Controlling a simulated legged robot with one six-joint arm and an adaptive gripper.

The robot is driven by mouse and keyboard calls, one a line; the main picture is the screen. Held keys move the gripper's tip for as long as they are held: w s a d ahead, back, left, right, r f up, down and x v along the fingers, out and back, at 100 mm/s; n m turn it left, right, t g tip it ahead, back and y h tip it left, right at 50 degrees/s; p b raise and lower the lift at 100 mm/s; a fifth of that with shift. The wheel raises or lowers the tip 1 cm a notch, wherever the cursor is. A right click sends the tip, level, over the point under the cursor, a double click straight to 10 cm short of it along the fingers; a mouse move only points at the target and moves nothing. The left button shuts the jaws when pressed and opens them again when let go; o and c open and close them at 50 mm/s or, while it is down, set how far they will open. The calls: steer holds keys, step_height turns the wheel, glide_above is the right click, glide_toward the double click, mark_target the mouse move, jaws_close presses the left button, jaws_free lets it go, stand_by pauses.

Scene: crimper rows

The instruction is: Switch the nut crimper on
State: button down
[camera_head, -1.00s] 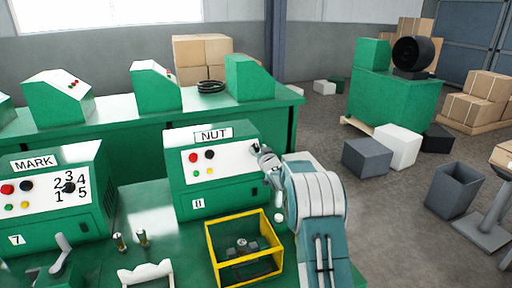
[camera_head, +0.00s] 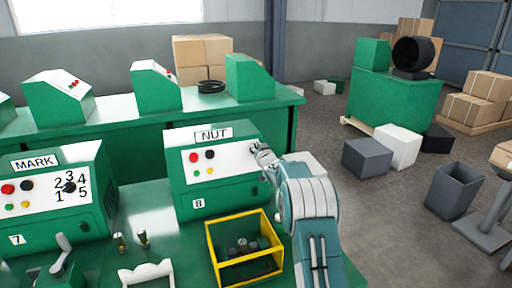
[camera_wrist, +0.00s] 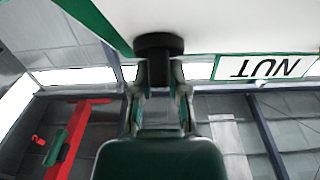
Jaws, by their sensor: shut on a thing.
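The nut crimper (camera_head: 220,170) is a green box with a white sloped panel and a NUT label (camera_head: 213,134). The label shows upside down in the wrist view (camera_wrist: 265,67). The panel has red, black, green and yellow buttons at its left. My gripper (camera_head: 257,148) is at the panel's upper right. In the wrist view, my gripper (camera_wrist: 159,80) is shut on a black rotary knob (camera_wrist: 158,43) that stands out from the white panel. In the head view my gripper hides the knob, and I cannot tell its setting.
The mark crimper (camera_head: 60,200) stands to the left. A yellow-framed bin (camera_head: 242,250) with dark parts sits in front of the nut crimper, close to my arm. Small fittings (camera_head: 130,240) stand on the green bench between the machines. The floor to the right is partly clear.

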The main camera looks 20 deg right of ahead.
steer(key=shift+m+h, duration=0.5)
steer(key=shift+m, duration=0.2)
steer(key=m+g+h, duration=0.1)
steer(key=m+h, duration=0.2)
steer(key=m, duration=0.2)
steer(key=shift+f+h, duration=0.1)
steer(key=shift+h, duration=0.3)
steer(key=m+g+h, duration=0.1)
steer(key=m, duration=0.2)
steer(key=m+g+h, duration=0.2)
steer(key=m, duration=0.1)
steer(key=shift+d+f, duration=0.1)
steer(key=shift+d, duration=0.05)
steer(key=m+g+h, duration=0.1)
steer(key=m+g, duration=0.1)
steer(key=m, duration=0.1)
steer(key=m+g, duration=0.1)
steer(key=m, duration=0.2)
steer(key=shift+s+d+f+g+h, duration=0.1)
steer(key=shift+s+g+h, duration=0.05)
steer(key=shift+g+h, duration=0.25)
steer(key=shift+s+f+m+g, duration=0.1)
steer(key=shift+f+m+g, duration=0.05)
steer(key=shift+m+g, duration=1.35)
steer(key=shift+d+m, duration=0.1)
steer(key=shift+m, duration=0.2)
